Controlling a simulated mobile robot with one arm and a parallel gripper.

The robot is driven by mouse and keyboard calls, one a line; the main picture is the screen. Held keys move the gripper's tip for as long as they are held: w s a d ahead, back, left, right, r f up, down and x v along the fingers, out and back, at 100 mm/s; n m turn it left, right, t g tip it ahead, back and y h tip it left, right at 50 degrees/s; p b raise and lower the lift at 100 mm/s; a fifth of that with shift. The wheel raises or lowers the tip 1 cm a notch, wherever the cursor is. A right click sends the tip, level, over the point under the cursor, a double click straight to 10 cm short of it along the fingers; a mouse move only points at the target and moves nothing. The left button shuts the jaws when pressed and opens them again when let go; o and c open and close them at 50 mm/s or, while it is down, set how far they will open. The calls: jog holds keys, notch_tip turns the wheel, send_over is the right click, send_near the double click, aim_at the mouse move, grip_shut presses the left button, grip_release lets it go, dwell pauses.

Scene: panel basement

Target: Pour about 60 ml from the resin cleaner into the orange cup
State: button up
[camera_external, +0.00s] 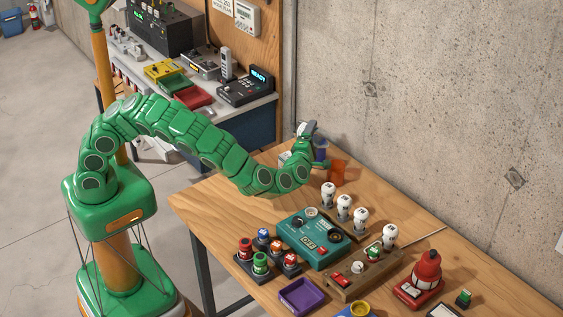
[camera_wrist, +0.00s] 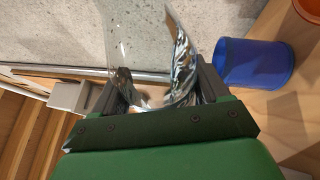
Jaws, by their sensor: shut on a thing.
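My gripper (camera_external: 314,150) is at the far end of the wooden table. In the wrist view my gripper (camera_wrist: 162,88) is shut on a clear, shiny container (camera_wrist: 150,35), which appears to be the resin cleaner; no label is readable. Its lower part is hidden by the gripper, and its fill level cannot be told. The orange cup (camera_external: 338,172) stands on the table just right of my gripper, apart from it. Only the edge of the orange cup (camera_wrist: 309,9) shows in the wrist view's top right corner. No stream of liquid is visible.
A blue cup (camera_wrist: 252,63) stands close beside the right finger; it also shows next to my gripper outside (camera_external: 321,149). A concrete wall (camera_external: 430,90) rises behind. White bulb-like pieces (camera_external: 345,206) and a teal device (camera_external: 312,239) stand nearer the front of the table.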

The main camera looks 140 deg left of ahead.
jog(key=shift+w+m+y, duration=0.1)
jog(key=shift+m+y, duration=0.3)
jog(key=shift+m, duration=0.5)
dwell(0.5)
jog(key=shift+s+d+m, duration=0.15)
jog(key=shift+s+m, duration=0.15)
jog(key=shift+s, duration=0.25)
dwell(0.6)
jog(key=shift+w+r+m+y, duration=0.1)
jog(key=shift+r+m+y, duration=0.15)
jog(key=shift+m, duration=0.35)
dwell(1.8)
jog(key=shift+f+n, duration=0.2)
jog(key=shift+n, duration=0.4)
jog(key=shift+s+n+h, duration=0.3)
jog(key=shift+n+h, duration=0.25)
jog(key=shift+n, duration=0.85)
jog(key=shift+n+h, duration=0.4)
jog(key=shift+s+n, duration=0.15)
jog(key=shift+n, duration=0.15)
